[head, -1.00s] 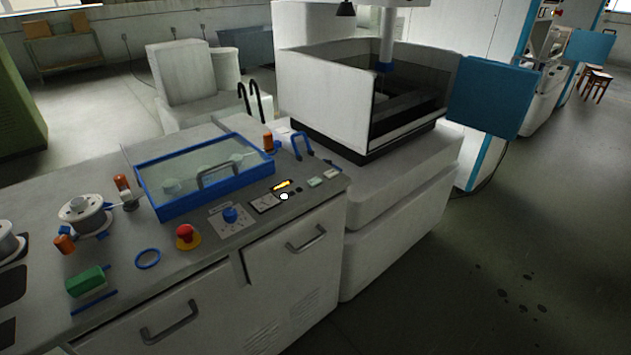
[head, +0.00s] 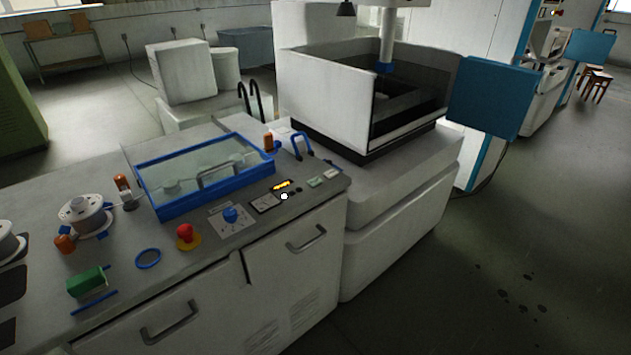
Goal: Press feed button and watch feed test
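Neither of my grippers is in view.
Wire spools (head: 84,214), orange-capped posts, a green block (head: 86,282) and a blue ring (head: 148,259) occupy the counter's left. A large machine with an open-topped tank (head: 340,90) stands behind right.

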